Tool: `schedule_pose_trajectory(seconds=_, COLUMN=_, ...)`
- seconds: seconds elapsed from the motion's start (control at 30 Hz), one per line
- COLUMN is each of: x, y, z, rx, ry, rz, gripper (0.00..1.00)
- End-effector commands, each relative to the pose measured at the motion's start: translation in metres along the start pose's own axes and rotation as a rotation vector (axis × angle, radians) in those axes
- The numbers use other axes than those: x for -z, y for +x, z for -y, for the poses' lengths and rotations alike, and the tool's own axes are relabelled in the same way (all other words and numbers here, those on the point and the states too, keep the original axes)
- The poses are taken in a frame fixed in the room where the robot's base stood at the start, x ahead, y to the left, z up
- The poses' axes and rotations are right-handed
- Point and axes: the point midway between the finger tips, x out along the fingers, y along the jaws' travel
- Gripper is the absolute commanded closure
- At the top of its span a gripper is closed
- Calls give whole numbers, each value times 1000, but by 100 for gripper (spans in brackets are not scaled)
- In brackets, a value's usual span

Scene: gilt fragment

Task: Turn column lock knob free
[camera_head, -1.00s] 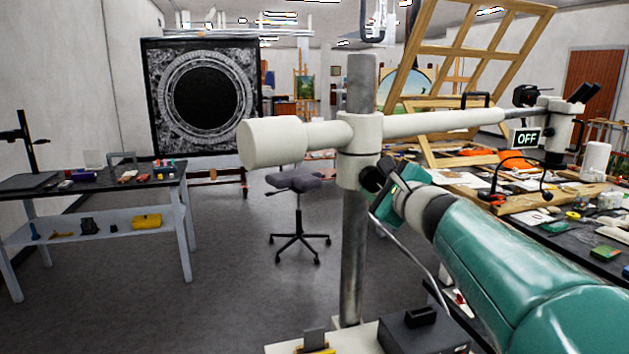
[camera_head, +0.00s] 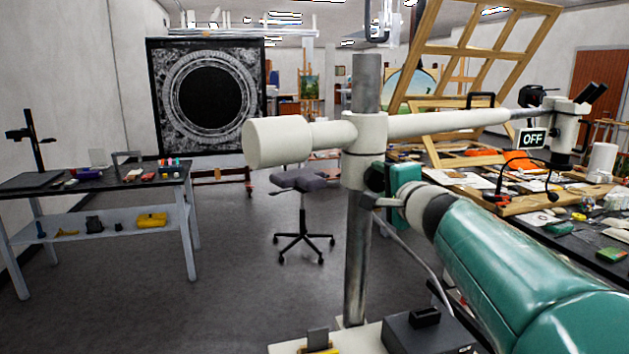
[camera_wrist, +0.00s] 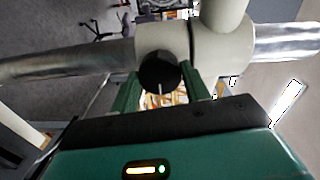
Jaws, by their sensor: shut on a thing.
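The lock knob (camera_wrist: 160,70) is black and round with a white line, on the cream collar (camera_head: 364,150) of the grey metal column (camera_head: 356,260). In the wrist view the line points down towards my palm. My gripper (camera_wrist: 162,80) has a green finger on each side of the knob and is shut on it. In the head view my gripper (camera_head: 388,182) is at the collar's lower right, and its fingers hide most of the knob. The cream horizontal arm (camera_head: 440,122) passes through the top of the collar.
A microscope head (camera_head: 560,125) with an "OFF" sign (camera_head: 532,138) is at the arm's right end. A cluttered bench (camera_head: 590,235) lies right. A stool (camera_head: 302,180) stands behind the column. A side table (camera_head: 95,188) is left, with open floor between.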

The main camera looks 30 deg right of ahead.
Motion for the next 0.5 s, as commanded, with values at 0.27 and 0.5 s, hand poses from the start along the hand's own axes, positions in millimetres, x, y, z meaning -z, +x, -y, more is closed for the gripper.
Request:
schedule_pose_trajectory(seconds=0.27, x=0, y=0, z=0, rx=0, ry=-32, rz=-1, gripper=77)
schedule_pose_trajectory(seconds=0.5, x=0, y=0, z=0, rx=0, ry=-31, rz=-1, gripper=77)
